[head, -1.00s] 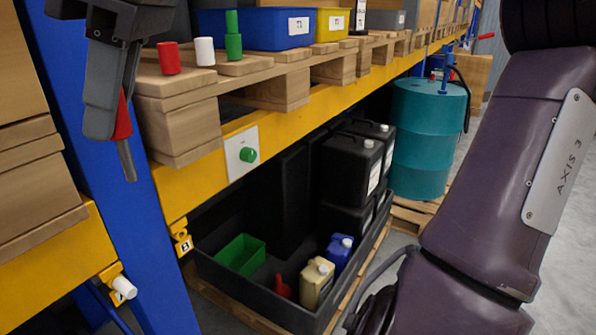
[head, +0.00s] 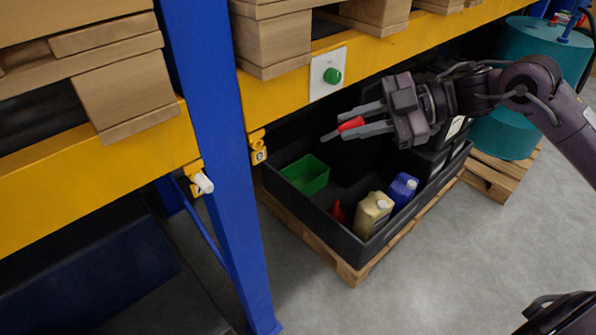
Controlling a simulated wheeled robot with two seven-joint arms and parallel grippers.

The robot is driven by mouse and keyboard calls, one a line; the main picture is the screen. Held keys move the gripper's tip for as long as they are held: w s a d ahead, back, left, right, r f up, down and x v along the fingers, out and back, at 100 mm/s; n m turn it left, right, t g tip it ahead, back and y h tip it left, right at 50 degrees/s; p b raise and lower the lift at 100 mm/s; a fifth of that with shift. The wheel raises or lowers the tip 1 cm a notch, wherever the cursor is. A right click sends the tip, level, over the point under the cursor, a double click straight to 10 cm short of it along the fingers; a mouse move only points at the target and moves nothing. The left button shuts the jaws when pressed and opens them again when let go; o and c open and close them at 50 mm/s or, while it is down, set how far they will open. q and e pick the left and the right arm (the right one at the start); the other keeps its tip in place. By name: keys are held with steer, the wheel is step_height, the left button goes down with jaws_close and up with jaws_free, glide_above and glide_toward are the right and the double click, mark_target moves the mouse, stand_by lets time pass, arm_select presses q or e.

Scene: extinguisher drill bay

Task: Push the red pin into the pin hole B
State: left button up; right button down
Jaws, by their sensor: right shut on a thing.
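My right gripper (head: 344,125) comes in from the right and is shut on the red pin (head: 351,124). The pin's red grip lies between the fingers, and its thin grey shank points left and slightly down. A yellow bracket (head: 257,140) on the right face of the blue post carries a small label that looks like B. The pin's tip is well to the right of this bracket and apart from it. The hole itself is too small to make out. A second yellow bracket (head: 193,170) on the post's left side holds a white pin (head: 204,183). My left gripper is out of view.
The blue post (head: 221,160) stands between yellow beams. Below is a black tray (head: 311,219) with a green bin (head: 307,174) and jugs. A teal drum (head: 515,90) stands behind my arm. Grey floor is clear in front.

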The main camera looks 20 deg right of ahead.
steer(key=w+a+f+t+y, duration=0.1)
steer(key=a+f+t+y, duration=0.25)
steer(key=f, duration=0.25)
steer(key=m+t+h, duration=0.4)
steer(key=m+t, duration=0.1)
steer(key=t, duration=0.4)
glide_toward(255, 143)
steer(key=shift+w+a+r, duration=0.25)
steer(key=shift+a+r, duration=0.65)
steer(key=shift+r, duration=0.2)
steer(key=shift+w+a+b, duration=0.2)
steer(key=shift+w+a, duration=0.05)
steer(key=shift+w, duration=0.5)
steer(key=shift+w+a+b, duration=0.15)
steer(key=shift+w+a, duration=0.15)
steer(key=shift+w, duration=0.45)
steer(key=shift+w+a+b, duration=0.2)
steer(key=shift+w+a, duration=0.05)
steer(key=shift+w, duration=0.5)
stand_by(0.7)
steer(key=c, duration=1.8)
jaws_free()
steer(key=o, duration=0.5)
steer(key=shift+w+a, duration=0.1)
steer(key=shift+o, duration=0.2)
steer(key=v, duration=0.9)
